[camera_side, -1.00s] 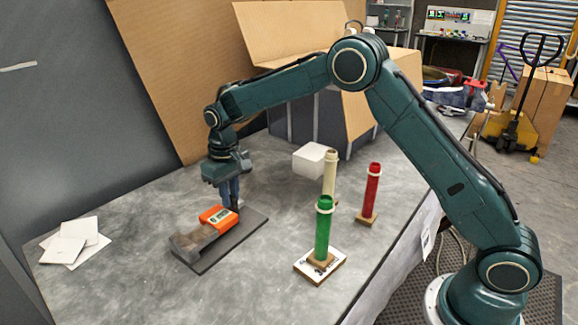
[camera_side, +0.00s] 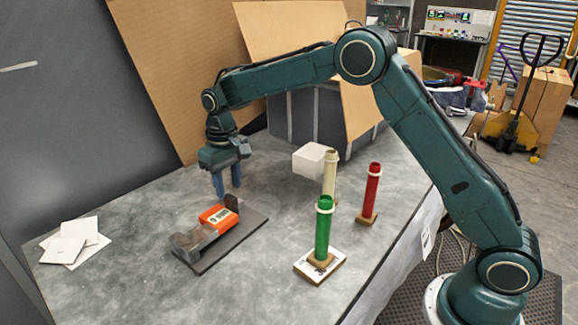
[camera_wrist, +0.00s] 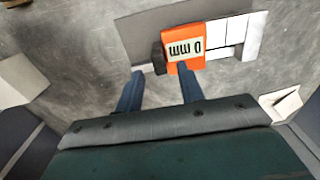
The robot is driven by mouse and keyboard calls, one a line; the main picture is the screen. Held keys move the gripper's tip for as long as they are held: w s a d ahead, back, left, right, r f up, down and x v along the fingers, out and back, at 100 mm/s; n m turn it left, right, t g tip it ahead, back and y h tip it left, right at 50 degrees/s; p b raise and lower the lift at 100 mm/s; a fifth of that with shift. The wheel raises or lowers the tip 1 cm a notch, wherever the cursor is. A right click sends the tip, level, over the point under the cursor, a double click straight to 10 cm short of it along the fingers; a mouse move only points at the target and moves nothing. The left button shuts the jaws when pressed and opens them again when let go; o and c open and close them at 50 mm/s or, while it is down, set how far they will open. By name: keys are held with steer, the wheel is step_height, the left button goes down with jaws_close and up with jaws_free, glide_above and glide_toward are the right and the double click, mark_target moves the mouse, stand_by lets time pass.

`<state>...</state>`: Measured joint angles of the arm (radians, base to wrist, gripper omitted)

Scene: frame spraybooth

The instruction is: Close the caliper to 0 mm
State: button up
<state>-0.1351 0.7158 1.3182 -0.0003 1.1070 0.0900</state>
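The caliper lies on a dark grey mat on the table. Its orange slider (camera_side: 216,215) sits near the dark upright jaw (camera_side: 232,202) at the right end; a gap between them is hard to tell in the side view. In the wrist view, the orange slider (camera_wrist: 186,48) is next to the dark jaw (camera_wrist: 158,56), and its upside-down display reads 0 mm. Pale scale segments (camera_wrist: 226,35) show to its right. My gripper (camera_side: 228,191) is open and empty, above and behind the slider in the side view. Its two fingers are spread in the wrist view (camera_wrist: 160,69).
Green (camera_side: 323,232), cream (camera_side: 330,172) and red (camera_side: 372,190) tubes stand upright right of the caliper. A white box (camera_side: 312,160) is behind them. White cards (camera_side: 72,240) lie at the far left. Table around the mat is mostly clear.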

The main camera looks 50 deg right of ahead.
step_height(320, 180, up, 10)
steer(key=shift+r, duration=0.25)
stand_by(0.5)
steer(key=s+d+r+t, duration=0.1)
steer(key=s+d+r, duration=0.3)
steer(key=s, duration=0.5)
steer(key=s+d+r+t, duration=0.1)
steer(key=s+r+t, duration=0.1)
steer(key=s+r, duration=0.6)
steer(key=s+d+f+t, duration=0.1)
steer(key=s+f, duration=0.3)
steer(key=s, duration=0.6)
steer(key=s+d+f+t, duration=0.1)
steer(key=s+f, duration=0.3)
steer(key=s, duration=0.6)
steer(key=shift+s+d+f+m+t, duration=0.15)
steer(key=shift+d+f+m+t, duration=0.05)
steer(key=shift+d+m+t, duration=0.1)
